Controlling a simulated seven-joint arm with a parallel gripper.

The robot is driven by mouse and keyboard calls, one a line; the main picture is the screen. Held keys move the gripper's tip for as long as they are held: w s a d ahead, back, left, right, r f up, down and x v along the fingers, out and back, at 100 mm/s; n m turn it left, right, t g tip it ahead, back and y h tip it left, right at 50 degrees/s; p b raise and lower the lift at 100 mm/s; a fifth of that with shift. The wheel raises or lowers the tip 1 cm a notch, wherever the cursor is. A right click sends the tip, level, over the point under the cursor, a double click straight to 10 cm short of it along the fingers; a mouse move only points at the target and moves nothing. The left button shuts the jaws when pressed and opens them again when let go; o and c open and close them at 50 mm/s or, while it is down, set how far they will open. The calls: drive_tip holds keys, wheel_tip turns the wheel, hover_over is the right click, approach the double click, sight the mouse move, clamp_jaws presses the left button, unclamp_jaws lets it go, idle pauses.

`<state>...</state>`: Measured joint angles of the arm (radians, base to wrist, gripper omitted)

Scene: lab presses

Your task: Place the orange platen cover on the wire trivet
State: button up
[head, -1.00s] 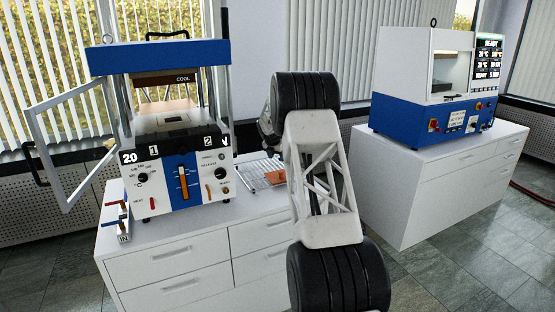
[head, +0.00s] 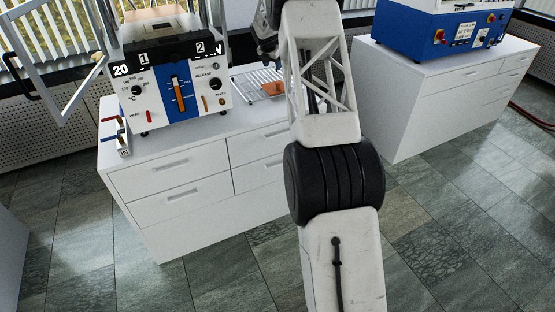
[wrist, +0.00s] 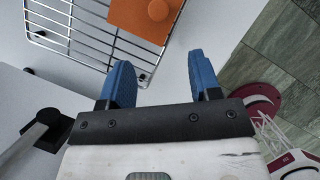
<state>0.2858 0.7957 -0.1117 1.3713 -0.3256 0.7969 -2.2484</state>
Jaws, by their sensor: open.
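The orange platen cover (wrist: 146,18) is a flat square plate with a round knob, at the top of the wrist view. It lies over the right part of the wire trivet (wrist: 62,30), and its bars show to the left and below. In the head view the cover (head: 272,88) lies on the trivet (head: 246,88) on the white cabinet, partly hidden by my arm. My gripper (wrist: 158,60) is open and empty, its blue fingers apart and pointing toward the cover's near edge. In the head view my gripper is mostly hidden.
A blue-and-white press (head: 178,90) stands left of the trivet, with its door frame (head: 60,65) open. A small switch block (head: 116,135) sits at the cabinet's left corner. A second press (head: 440,30) stands on another cabinet (head: 430,100) at right, across a floor gap.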

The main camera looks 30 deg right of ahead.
drive_tip(key=s+a+r+m+y, duration=0.1)
drive_tip(key=s+a+r+m, duration=0.3)
drive_tip(key=s+a+r, duration=0.5)
drive_tip(key=s+a+r+m, duration=0.4)
drive_tip(key=s+a+r, duration=0.2)
drive_tip(key=s, duration=0.8)
drive_tip(key=s+a+r+m+y, duration=0.1)
drive_tip(key=s+a+r+m, duration=0.3)
drive_tip(key=s+a+r, duration=0.5)
drive_tip(key=s+a+f+m, duration=0.2)
drive_tip(key=s+a+m, duration=0.1)
drive_tip(key=s, duration=1.2)
drive_tip(key=s+a+f+m+y, duration=0.1)
drive_tip(key=s+a+f+m, duration=0.2)
drive_tip(key=s, duration=1.2)
drive_tip(key=s+a+f+m, duration=0.3)
drive_tip(key=s+a+m, duration=0.2)
drive_tip(key=s, duration=1)
drive_tip(key=shift+m+y, duration=0.3)
drive_tip(key=shift+m, duration=0.7)
